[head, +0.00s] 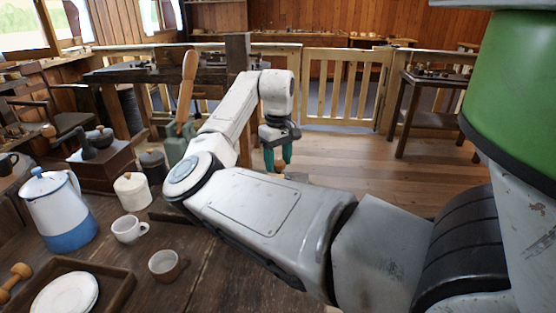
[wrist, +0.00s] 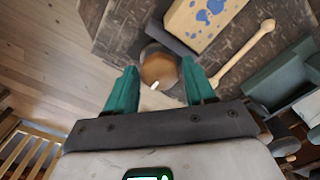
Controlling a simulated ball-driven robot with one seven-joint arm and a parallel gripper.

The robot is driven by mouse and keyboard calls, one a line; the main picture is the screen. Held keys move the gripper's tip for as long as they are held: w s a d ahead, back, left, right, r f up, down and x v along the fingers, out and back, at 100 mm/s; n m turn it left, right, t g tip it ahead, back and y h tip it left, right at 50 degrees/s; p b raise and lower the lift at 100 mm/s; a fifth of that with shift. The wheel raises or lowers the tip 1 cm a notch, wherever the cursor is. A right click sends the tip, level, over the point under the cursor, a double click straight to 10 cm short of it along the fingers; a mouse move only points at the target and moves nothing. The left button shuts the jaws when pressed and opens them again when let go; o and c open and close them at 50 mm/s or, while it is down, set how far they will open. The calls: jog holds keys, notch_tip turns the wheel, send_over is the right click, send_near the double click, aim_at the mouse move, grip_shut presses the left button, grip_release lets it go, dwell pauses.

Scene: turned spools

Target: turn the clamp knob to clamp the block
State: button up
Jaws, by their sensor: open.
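The clamp knob (wrist: 158,66) is a round brown wooden end with a small white mark, seen in the wrist view. My gripper (wrist: 159,72) has teal fingers spread open, one on each side of the knob; I cannot tell whether they touch it. The block (wrist: 206,20) is pale yellow with blue spots, beyond the knob, beside a dark grey clamp jaw (wrist: 171,36). In the head view my gripper (head: 278,158) points down past the table's far edge, with a bit of the knob (head: 280,167) between its fingers. My arm hides the block there.
A long wooden stick (wrist: 243,54) and a green box (wrist: 285,75) lie right of the knob in the wrist view. A coffee pot (head: 59,212), mugs (head: 129,230) and a tray (head: 117,296) crowd the table's left. Open floor (head: 365,170) lies beyond my arm.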

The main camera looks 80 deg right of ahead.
jog(key=c, duration=0.8)
jog(key=shift+o, duration=0.2)
